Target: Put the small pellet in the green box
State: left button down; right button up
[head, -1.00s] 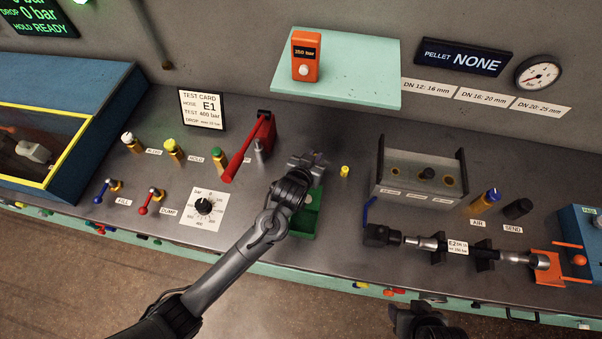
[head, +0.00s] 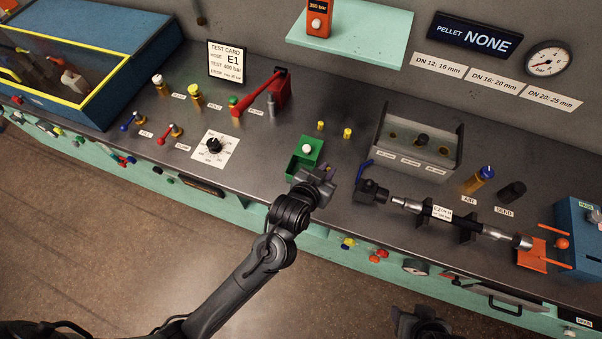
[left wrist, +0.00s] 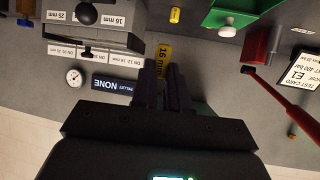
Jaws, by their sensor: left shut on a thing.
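The green box (head: 313,146) stands on the bench with a white knob on it and an open compartment at its front. It also shows at the top right of the left wrist view (left wrist: 232,14). My left gripper (head: 322,174) is at the box's front right, near the bench edge. In the left wrist view its fingers (left wrist: 160,82) are shut on a yellow pellet (left wrist: 165,53) marked 16 mm. Two other yellow pellets stand on the bench behind the box, one left (head: 320,126) and one right (head: 347,133). My right gripper (head: 420,323) is at the bottom edge, its fingers unclear.
A red lever (head: 262,95) stands behind and left of the box. A grey rack (head: 418,150) stands to the right, with a hose assembly (head: 460,218) in front of it. A dial (head: 214,146) lies to the left. The PELLET sign (head: 475,37) reads NONE.

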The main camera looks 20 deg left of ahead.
pick_arm(q)
jog(key=shift+w+a+f+b, duration=0.1)
jog(key=shift+w+a+f, duration=0.6)
jog(key=shift+a+f, duration=0.95)
jog(key=shift+w+a+f+b, duration=0.15)
jog(key=shift+w+a+f, duration=0.55)
jog(key=shift+a+f, duration=0.85)
jog(key=shift+w+a+f+b, duration=0.1)
jog(key=shift+w+a+f, duration=0.6)
jog(key=shift+a+f, duration=0.95)
jog(key=shift+d+f, duration=0.25)
jog(key=shift+f, duration=0.05)
jog(key=shift+f, duration=0.1)
jog(key=shift+f, duration=0.5)
jog(key=c, duration=1.1)
grip_release()
jog(key=shift+c, duration=0.2)
